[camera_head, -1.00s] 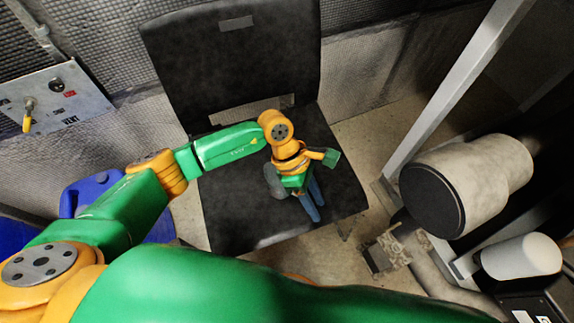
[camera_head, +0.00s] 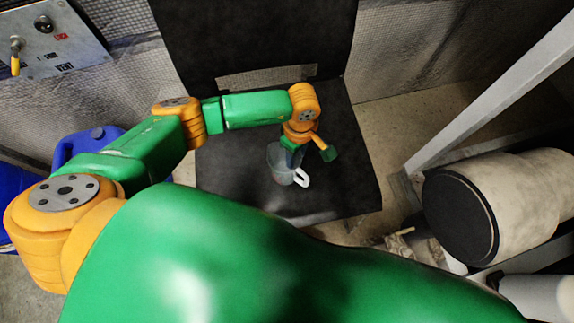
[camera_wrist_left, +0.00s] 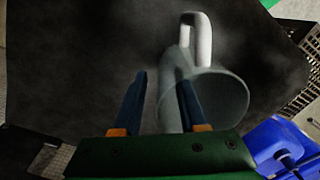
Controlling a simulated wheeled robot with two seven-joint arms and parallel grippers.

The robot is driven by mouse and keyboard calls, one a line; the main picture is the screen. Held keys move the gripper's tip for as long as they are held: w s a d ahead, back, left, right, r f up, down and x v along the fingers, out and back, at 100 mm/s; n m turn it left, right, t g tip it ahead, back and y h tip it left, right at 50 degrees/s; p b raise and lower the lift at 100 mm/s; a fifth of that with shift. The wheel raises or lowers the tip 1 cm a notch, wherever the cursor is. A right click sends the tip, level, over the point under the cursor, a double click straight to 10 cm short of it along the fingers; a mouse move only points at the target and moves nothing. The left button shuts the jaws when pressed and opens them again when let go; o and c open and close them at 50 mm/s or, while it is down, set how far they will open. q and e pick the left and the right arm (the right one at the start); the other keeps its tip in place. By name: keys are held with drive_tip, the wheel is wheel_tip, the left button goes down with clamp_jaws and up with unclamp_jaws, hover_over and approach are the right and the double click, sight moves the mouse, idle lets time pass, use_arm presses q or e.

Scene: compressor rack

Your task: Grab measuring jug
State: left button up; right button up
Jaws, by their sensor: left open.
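The measuring jug (camera_head: 280,172) is a translucent grey cup with a white handle. It stands on the black chair seat, and its handle points to the lower right. My left gripper (camera_head: 293,158) is over the jug, its blue fingers partly hidden by the wrist. In the left wrist view the jug (camera_wrist_left: 228,100) lies right of centre with its handle at the top. The open left gripper (camera_wrist_left: 162,78) has one finger left of the jug and the other overlapping its mouth. I cannot tell if that finger is inside. My right gripper is not in view.
The black chair seat (camera_head: 235,195) is otherwise clear, with its backrest (camera_head: 255,35) behind. A metal post (camera_head: 490,95) and a pale cylinder with a black end (camera_head: 515,210) stand at right. A blue container (camera_head: 88,145) is at left, below a switch panel (camera_head: 60,45).

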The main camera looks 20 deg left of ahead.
use_arm(q)
clamp_jaws()
idle(1.4)
